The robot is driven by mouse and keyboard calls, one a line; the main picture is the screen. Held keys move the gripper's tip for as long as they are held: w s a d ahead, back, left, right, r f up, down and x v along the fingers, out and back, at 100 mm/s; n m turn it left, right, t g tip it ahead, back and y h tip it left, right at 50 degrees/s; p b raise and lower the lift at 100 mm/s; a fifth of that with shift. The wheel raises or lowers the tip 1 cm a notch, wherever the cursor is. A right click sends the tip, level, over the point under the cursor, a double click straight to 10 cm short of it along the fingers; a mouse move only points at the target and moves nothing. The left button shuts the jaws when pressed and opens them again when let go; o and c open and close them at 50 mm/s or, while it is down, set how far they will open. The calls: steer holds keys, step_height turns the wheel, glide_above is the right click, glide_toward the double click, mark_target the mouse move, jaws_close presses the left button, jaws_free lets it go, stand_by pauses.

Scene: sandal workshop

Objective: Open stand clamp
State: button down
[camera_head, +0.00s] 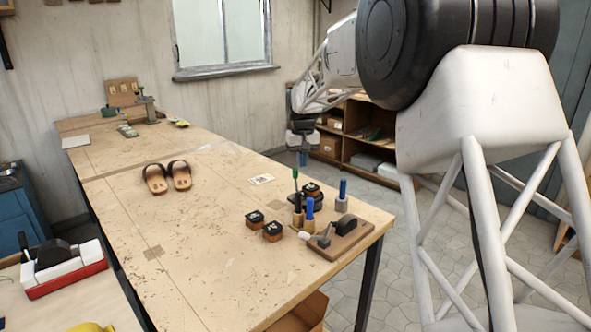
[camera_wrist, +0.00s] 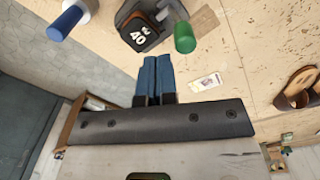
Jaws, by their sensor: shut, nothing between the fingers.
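My gripper (camera_head: 303,158) is shut and empty. In the head view it hangs past the table's right edge, near the tool cluster. Its blue fingers (camera_wrist: 155,80) lie side by side in the wrist view. A small upright stand (camera_head: 147,108) with a green part is at the far end of the table. It is too small to tell whether it has a clamp or how a clamp is set. A wooden board (camera_head: 362,236) with a dark block and a small metal tool lies at the near right corner. My gripper touches none of these.
A green-handled tool (camera_head: 295,180), blue-handled tools (camera_head: 342,190) and black-topped blocks (camera_head: 272,231) crowd the table's near right. A block marked 40 (camera_wrist: 140,36) lies just ahead of my fingertips in the wrist view. Sandals (camera_head: 155,180) lie mid-table. The table's left front is clear.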

steer(key=shift+f, duration=1.8)
steer(key=shift+s+a, duration=0.1)
